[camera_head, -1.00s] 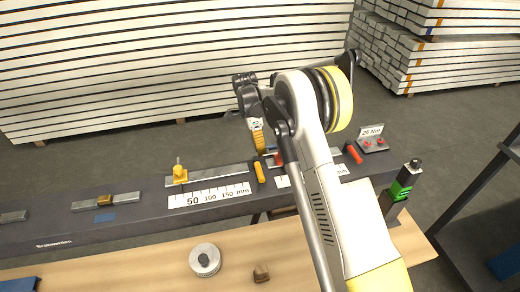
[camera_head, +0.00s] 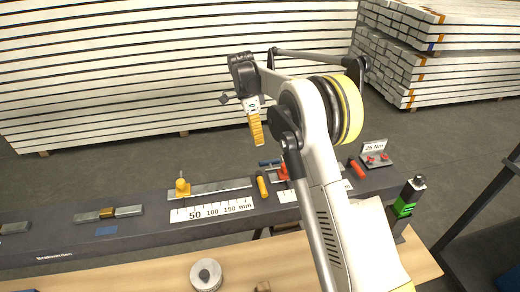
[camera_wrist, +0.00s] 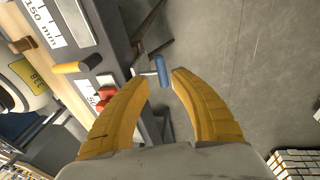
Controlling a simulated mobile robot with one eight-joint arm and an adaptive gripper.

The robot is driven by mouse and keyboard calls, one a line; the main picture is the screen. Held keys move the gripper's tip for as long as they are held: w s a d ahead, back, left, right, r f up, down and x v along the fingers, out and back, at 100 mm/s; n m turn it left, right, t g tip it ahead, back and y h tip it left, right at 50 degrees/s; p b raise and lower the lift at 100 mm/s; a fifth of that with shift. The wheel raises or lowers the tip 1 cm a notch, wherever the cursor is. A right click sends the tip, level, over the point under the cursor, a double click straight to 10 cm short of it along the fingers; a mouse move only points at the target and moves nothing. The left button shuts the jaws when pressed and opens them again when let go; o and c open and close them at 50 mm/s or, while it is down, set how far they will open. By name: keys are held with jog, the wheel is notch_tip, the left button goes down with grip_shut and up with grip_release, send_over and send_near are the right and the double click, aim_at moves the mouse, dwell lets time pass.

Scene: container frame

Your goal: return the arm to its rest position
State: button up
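My gripper (camera_head: 257,142) hangs in the air above the far edge of the dark bench, its yellow fingers pointing down. In the wrist view my gripper (camera_wrist: 161,80) has its fingertips apart with nothing held between them. A blue handle (camera_wrist: 161,70) shows beyond the gap; it belongs to the bench area below and also shows in the head view (camera_head: 270,163). My arm is bent at its elbow and reaches over the bench.
The dark bench rail (camera_head: 140,231) carries a ruler plate (camera_head: 212,209), a yellow clamp (camera_head: 183,188), red clamp parts (camera_head: 284,172), a yellow-handled tool (camera_head: 262,187) and a green-banded black device (camera_head: 405,200). A round metal part (camera_head: 205,275) lies on the wood. Stacked beams stand behind.

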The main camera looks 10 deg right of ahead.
jog(key=shift+w+r, duration=0.1)
jog(key=shift+r, duration=0.3)
jog(key=s+d+r+n+t+y, duration=0.15)
jog(key=s+r+n+t, duration=0.35)
jog(key=s+r+n, duration=0.7)
jog(key=s+d+f+n+t, duration=0.1)
jog(key=s+n+t, duration=0.1)
jog(key=s, duration=0.9)
jog(key=s+d+f+n+t, duration=0.1)
jog(key=s+f+n+t, duration=0.1)
jog(key=s, duration=1)
jog(key=shift+s+n, duration=0.2)
jog(key=shift+n, duration=0.7)
